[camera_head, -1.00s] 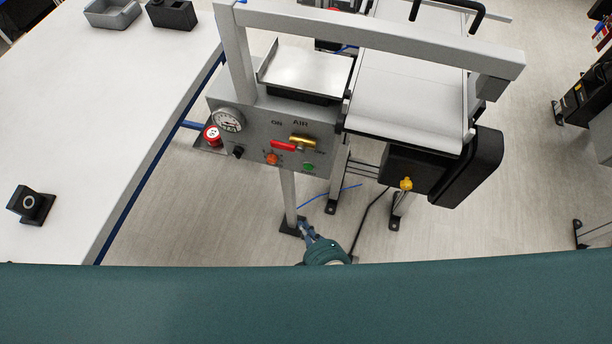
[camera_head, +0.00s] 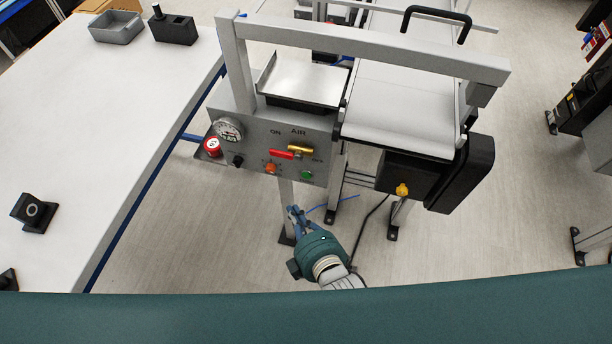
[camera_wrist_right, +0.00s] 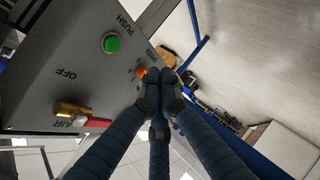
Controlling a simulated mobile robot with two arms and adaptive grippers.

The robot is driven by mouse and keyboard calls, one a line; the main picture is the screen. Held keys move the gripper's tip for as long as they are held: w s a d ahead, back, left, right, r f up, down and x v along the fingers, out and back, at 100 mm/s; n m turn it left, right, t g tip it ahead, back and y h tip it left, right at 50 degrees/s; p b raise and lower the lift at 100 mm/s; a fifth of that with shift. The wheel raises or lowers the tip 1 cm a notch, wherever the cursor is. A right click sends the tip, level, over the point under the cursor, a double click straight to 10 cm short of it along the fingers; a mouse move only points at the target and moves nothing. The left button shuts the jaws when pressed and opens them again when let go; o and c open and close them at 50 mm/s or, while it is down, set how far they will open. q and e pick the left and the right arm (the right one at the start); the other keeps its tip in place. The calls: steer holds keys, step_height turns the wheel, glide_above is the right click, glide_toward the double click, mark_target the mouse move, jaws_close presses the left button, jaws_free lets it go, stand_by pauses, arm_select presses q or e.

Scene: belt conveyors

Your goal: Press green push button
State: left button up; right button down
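The green push button (camera_head: 307,175) is at the lower right of the grey control panel (camera_head: 250,145). In the right wrist view the green button (camera_wrist_right: 112,43) is unobstructed, beside the word "PUSH". My right gripper (camera_head: 292,210) is below the panel in the head view, lower than the green button and slightly left of it, apart from it. In the wrist view the blue fingers of my right gripper (camera_wrist_right: 161,80) are drawn together with nothing between them. Their tips appear near the orange knob (camera_wrist_right: 141,71). My left gripper is not in view.
The panel also carries a gauge (camera_head: 229,129), a red round button (camera_head: 212,146), a black knob (camera_head: 238,161) and a red-handled brass valve (camera_head: 299,149). A conveyor (camera_head: 395,110) stands right of it. A white table (camera_head: 120,120) is at left.

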mark_target(306, 176)
steer(key=w+d+b, duration=0.1)
steer(key=w+d, duration=0.1)
steer(key=w, duration=0.5)
steer(key=shift+w+d, duration=0.15)
steer(key=shift+d, duration=0.05)
stand_by(1.0)
steer(key=shift+w+d, duration=0.15)
steer(key=shift+w, duration=0.25)
